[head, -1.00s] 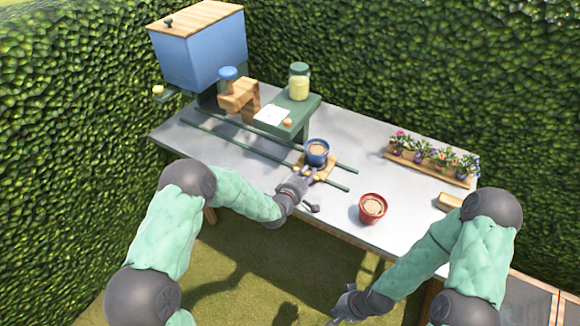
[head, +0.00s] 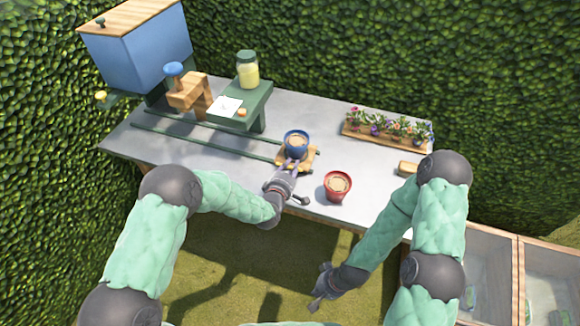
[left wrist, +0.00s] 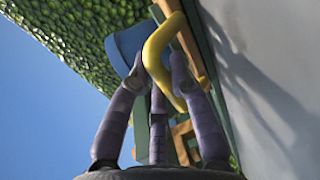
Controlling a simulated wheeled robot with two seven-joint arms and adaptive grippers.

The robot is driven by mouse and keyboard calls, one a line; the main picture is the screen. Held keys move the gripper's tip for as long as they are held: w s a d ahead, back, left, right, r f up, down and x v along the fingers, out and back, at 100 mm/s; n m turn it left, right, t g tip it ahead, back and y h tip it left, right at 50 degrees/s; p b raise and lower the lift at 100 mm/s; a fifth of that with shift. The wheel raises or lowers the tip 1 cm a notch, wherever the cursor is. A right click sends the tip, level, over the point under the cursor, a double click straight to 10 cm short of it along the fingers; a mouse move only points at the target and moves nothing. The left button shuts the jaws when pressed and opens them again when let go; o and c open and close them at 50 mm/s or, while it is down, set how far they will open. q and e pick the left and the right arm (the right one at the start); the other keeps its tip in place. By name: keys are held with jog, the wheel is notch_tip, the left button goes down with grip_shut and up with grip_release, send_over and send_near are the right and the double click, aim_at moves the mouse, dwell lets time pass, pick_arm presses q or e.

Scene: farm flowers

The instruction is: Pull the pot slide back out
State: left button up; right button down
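The wooden pot slide (head: 311,160) sits at the right end of the green rails (head: 205,135), and a blue pot (head: 296,146) filled with soil stands upright on it. My left gripper (head: 291,168) is at the slide's front edge. In the left wrist view, its fingers close around the slide's yellow handle (left wrist: 160,47), with the blue pot (left wrist: 122,45) just beyond. My right gripper (head: 322,287) hangs low over the grass, away from the table; its fingers are too small to read.
A red pot (head: 337,187) stands close to the right of my left gripper. A green stand (head: 240,105) holds a jar (head: 247,69). A blue hopper (head: 140,55) is at the back left, and a flower tray (head: 387,135) at the back right.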

pick_arm(q)
jog(key=o, duration=0.4)
jog(key=shift+s+d+f, duration=0.1)
jog(key=shift+s+d, duration=0.05)
jog(key=shift+d, duration=0.2)
jog(key=shift+a, duration=0.1)
jog(key=shift+s+a, duration=0.1)
jog(key=shift+s, duration=0.05)
jog(key=v, duration=1.1)
jog(key=shift+s, duration=0.3)
